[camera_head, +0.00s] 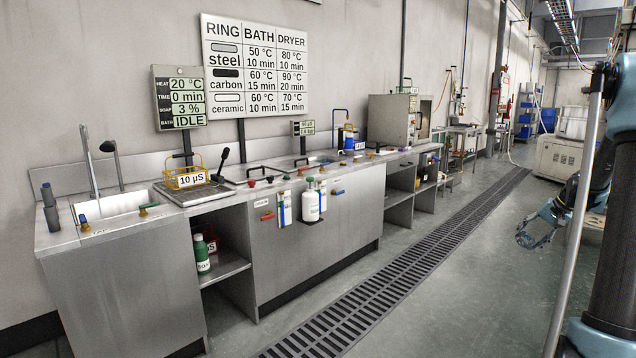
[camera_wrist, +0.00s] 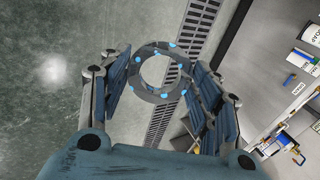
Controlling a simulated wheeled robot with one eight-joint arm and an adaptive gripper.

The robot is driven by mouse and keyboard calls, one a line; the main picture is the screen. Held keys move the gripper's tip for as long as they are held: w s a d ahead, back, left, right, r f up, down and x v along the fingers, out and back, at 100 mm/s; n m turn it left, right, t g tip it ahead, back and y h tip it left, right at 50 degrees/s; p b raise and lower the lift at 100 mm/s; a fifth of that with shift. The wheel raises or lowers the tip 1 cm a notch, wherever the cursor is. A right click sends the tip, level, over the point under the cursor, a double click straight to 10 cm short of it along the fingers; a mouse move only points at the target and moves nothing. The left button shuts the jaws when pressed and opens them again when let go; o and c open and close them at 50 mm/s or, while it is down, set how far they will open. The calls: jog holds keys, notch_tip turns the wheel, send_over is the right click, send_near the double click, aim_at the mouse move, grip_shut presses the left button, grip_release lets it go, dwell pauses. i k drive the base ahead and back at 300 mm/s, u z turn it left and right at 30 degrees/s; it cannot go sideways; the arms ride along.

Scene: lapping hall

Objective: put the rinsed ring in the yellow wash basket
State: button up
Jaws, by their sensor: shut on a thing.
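A dark grey ring (camera_wrist: 133,74) with several light blue spots shows between the fingers in the wrist view. My gripper (camera_wrist: 160,78) is shut on it and holds it above the floor. In the head view my gripper (camera_head: 527,238) hangs at the right, over the floor and well apart from the bench; the ring cannot be made out clearly there. The yellow wash basket (camera_head: 170,181), a wire frame with a "10 µS" sign by it, stands on the bench at the left, right of the sink. Its inside is too small to tell.
A floor grate (camera_head: 400,270) runs alongside. The floor between the bench and my arm is clear.

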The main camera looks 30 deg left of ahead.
aim_at(186, 184)
jog(key=u, duration=2.25)
jog(key=i, duration=0.4)
jog(key=u, duration=0.4)
